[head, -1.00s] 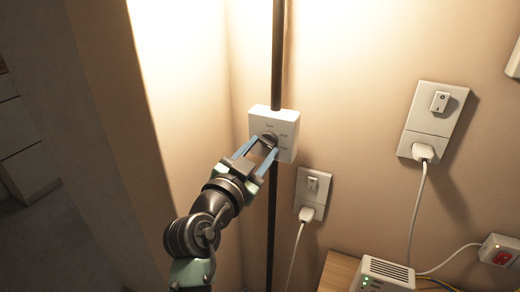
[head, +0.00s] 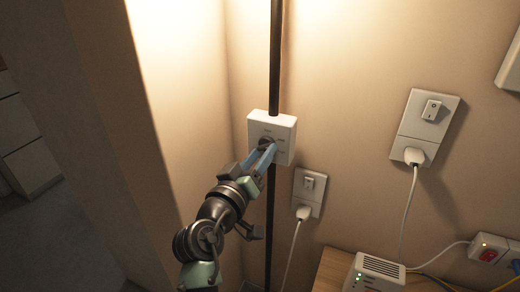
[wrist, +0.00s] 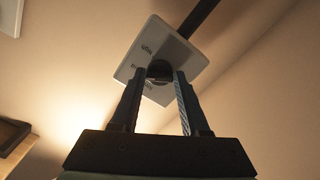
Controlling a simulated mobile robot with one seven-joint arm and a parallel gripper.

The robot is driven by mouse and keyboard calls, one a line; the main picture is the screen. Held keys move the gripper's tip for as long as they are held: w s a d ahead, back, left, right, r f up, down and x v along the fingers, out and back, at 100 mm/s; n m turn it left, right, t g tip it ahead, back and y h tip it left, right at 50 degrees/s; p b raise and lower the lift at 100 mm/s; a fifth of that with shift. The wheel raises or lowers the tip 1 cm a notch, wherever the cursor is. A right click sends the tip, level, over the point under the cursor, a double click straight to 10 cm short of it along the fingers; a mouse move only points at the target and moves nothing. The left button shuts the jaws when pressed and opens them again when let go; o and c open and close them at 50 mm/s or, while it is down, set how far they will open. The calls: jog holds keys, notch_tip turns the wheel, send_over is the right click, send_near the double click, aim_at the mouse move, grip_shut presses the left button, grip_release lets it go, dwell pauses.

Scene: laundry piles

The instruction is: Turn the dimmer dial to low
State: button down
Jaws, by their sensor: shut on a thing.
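The dimmer is a white box (head: 287,124) on a black vertical pole, with small dark lettering and a dark round dial (head: 266,143) on its face. In the wrist view the box (wrist: 135,58) appears tilted, with "high" readable, and the dial (wrist: 160,70) sits between the fingertips. My gripper (head: 268,149) reaches up from below and is shut on the dial. The fingers hide part of the dial and some lettering, so I cannot tell its exact setting.
A black pole (head: 275,60) runs up the wall behind the box. Right of it are a lower socket with plug (head: 308,190), a larger switched socket (head: 428,115), a red-switch socket (head: 488,254) and a white router (head: 375,272) on a wooden surface. Cables hang between them.

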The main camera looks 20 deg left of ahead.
jog(key=n+p, duration=0.6)
jog(key=n, duration=0.5)
jog(key=shift+d+r, duration=0.1)
jog(key=shift+r, duration=0.05)
jog(key=shift+n, duration=0.4)
jog(key=shift+c, duration=2)
grip_release()
jog(key=s, duration=1.3)
jog(key=shift+a, duration=0.25)
